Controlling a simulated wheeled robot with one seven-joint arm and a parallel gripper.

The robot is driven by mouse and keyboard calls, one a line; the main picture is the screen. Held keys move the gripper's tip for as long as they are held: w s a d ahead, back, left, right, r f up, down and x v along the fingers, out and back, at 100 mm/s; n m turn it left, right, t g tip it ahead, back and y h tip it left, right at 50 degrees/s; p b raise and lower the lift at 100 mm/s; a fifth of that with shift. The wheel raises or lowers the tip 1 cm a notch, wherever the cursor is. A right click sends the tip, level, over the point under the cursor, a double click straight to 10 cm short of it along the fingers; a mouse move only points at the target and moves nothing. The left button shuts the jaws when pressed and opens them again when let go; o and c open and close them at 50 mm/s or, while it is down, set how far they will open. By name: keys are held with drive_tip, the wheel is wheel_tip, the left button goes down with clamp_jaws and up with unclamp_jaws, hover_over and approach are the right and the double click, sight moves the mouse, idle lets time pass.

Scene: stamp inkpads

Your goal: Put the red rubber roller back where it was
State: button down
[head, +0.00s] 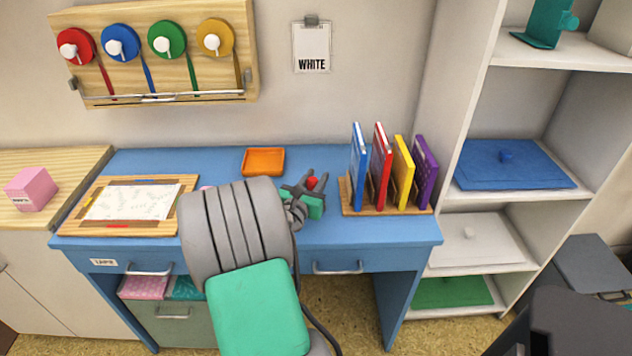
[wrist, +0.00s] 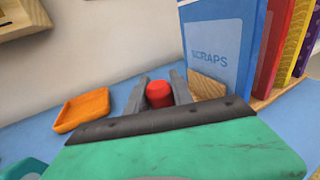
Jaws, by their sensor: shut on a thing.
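My gripper (head: 311,183) is over the blue desk, left of the upright books. It is shut on a red piece (head: 312,182), which I take to be the red rubber roller. In the wrist view the red roller (wrist: 159,94) sits between the two grey fingers of my gripper (wrist: 160,90). Only its rounded red end shows; the rest is hidden behind the gripper body. I cannot tell whether it touches the desk.
An orange tray (head: 263,161) lies at the back of the desk. A wooden stand holds several books (head: 380,170) on the right. A framed board with a white sheet (head: 132,203) lies on the left. A wall rack (head: 155,58) carries coloured round items. Blue desk (head: 330,155) is bare behind my gripper.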

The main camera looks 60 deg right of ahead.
drive_tip(key=shift+r, duration=0.15)
drive_tip(key=c, duration=1.1)
unclamp_jaws()
drive_tip(key=a, duration=1.1)
drive_tip(key=shift+s+a+r, duration=0.2)
drive_tip(key=shift+s+r, duration=0.05)
drive_tip(key=shift+s, duration=0.1)
drive_tip(key=shift+s+a, duration=0.15)
drive_tip(key=shift+a, duration=0.2)
